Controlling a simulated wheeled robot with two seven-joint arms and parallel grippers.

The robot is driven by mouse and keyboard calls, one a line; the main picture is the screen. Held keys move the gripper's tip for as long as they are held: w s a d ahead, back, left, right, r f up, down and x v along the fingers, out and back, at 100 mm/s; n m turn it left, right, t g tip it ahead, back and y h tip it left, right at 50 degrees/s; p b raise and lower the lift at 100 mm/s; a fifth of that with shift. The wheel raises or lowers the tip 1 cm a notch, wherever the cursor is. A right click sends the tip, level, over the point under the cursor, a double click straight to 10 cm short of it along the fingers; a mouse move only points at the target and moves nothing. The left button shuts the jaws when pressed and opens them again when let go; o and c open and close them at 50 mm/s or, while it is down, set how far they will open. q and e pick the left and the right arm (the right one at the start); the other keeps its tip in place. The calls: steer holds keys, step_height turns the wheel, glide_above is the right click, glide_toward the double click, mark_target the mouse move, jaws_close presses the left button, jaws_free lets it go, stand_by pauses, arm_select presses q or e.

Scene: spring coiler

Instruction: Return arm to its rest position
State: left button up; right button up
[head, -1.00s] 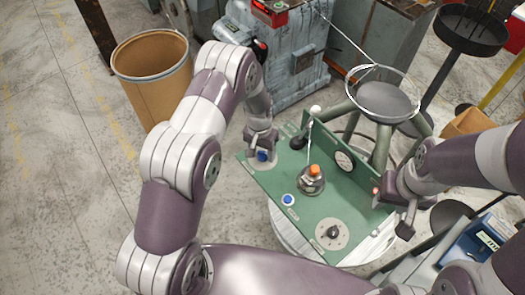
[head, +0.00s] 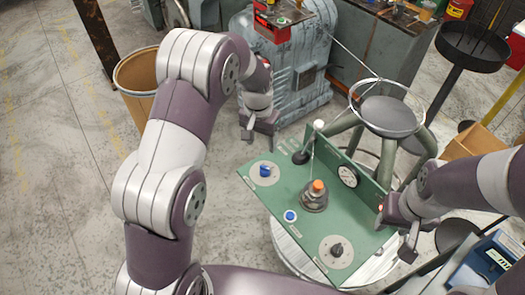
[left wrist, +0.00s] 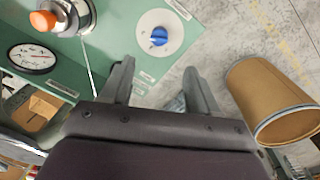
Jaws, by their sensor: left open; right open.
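My left gripper (head: 260,136) is open and empty in the head view, above the floor just beyond the far left corner of the green panel (head: 281,228). Its two fingers (left wrist: 158,92) also show apart in the left wrist view, with nothing between them. A blue knob (head: 264,171) on a grey disc sits on the panel, clear of the left gripper; it also shows in the left wrist view (left wrist: 159,36). My right gripper (head: 396,228) is at the panel's right edge, by a small red light (head: 381,207). Its fingertips are small in view, and I cannot tell whether they touch anything.
A brown drum (head: 135,75) stands at the left. A grey machine (head: 290,75) stands behind. Floor at the left is clear.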

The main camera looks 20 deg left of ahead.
arm_select(q)
steer(key=shift+r, duration=0.1)
stand_by(0.4)
steer(key=s+a+r+n, duration=0.1)
steer(key=s+r, duration=0.1)
steer(key=s, duration=0.7)
steer(key=s+a+r+n+t, duration=0.1)
steer(key=s+a+r, duration=0.1)
steer(key=s, duration=0.8)
steer(key=shift+s+a+r+t+y, duration=0.15)
steer(key=shift+a+r+t+y, duration=0.15)
steer(key=shift+r, duration=0.5)
